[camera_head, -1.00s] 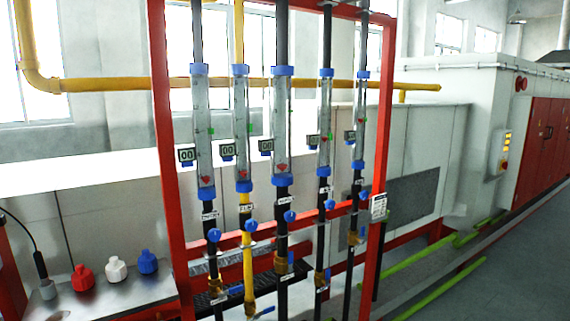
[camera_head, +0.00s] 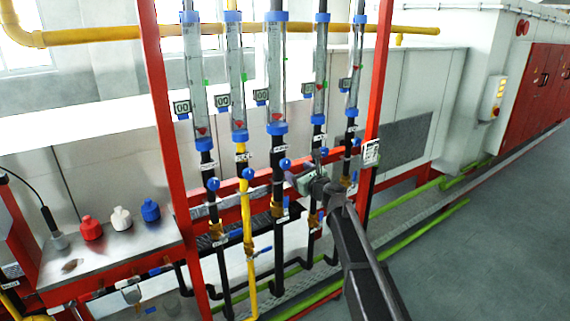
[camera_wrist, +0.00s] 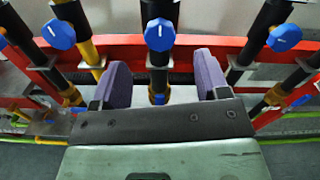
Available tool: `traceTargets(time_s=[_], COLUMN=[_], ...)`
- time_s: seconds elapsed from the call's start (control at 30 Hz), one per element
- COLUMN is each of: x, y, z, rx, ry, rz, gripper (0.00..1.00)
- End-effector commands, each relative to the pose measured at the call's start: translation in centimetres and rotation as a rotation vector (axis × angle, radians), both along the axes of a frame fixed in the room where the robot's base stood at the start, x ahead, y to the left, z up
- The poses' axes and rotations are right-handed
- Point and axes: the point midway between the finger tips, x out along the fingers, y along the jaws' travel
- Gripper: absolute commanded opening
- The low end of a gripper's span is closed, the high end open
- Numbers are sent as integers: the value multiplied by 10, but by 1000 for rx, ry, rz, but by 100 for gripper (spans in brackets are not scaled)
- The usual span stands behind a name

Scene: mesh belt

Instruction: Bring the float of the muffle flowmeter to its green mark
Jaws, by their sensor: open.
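Five clear flowmeter tubes with blue end caps stand in a row, among them the middle tube (camera_head: 277,75). Labels are too small to read, so I cannot tell which is the muffle flowmeter. Blue knobs sit below the tubes, including the middle knob (camera_head: 285,164). My gripper (camera_head: 306,183) is open and empty in front of the pipes. In the wrist view its fingers (camera_wrist: 163,80) point at a blue knob (camera_wrist: 160,34) on the black pipe beside the yellow one, apart from it.
A red frame (camera_head: 161,120) surrounds the pipes, with a red crossbar (camera_wrist: 190,48) behind the knobs. Lower valves with blue levers (camera_head: 264,251) hang below. A metal shelf (camera_head: 110,250) at left holds red, white and blue bottles. Grey floor lies clear at right.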

Motion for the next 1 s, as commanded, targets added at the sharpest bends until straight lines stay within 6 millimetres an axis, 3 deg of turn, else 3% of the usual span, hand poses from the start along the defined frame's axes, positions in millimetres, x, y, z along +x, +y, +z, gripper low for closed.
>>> traceTargets(time_s=[0.1,0.3,0.63,0.93,1.0], x=[26,59,64,64,64], y=[19,46,52,51,51], z=[0,0,0,0,0], rx=[-1,-2,-2,-3,-3], ry=[0,-1,-1,-2,-2], rz=[3,3,1,2,2], gripper=[68,68,67,21,19])
